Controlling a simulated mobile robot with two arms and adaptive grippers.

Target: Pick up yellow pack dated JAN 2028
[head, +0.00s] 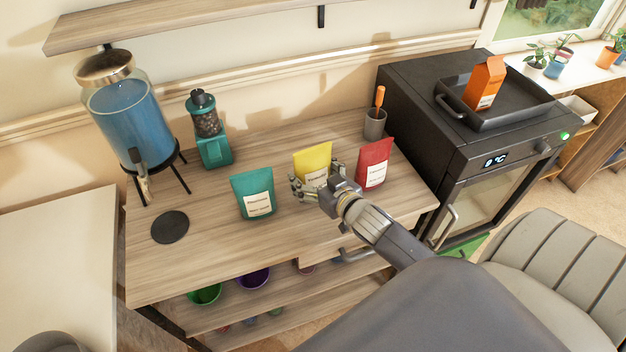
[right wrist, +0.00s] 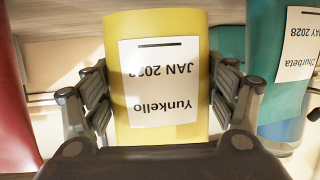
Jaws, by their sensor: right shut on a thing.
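The yellow pack (head: 313,155) stands upright on the wooden table, between a teal pack (head: 253,190) and a red pack (head: 374,162). In the right wrist view the yellow pack (right wrist: 165,60) has a white label that reads upside down "Yunkello" and "JAN 2028". My right gripper (head: 316,183) is at the yellow pack's front, with its fingers on both sides, shut on it. The right wrist view shows the gripper (right wrist: 163,95) around the pack. The teal pack (right wrist: 278,60) also shows there, its partly cut-off label ending in "2028". My left gripper is not in view.
The table (head: 210,260) also holds a blue drink dispenser (head: 130,120), a teal grinder (head: 213,145), a black disc (head: 170,227) and a grey cup (head: 374,125). A black oven (head: 420,110) stands at right. A wall shelf (head: 180,30) hangs above. The table's front left is clear.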

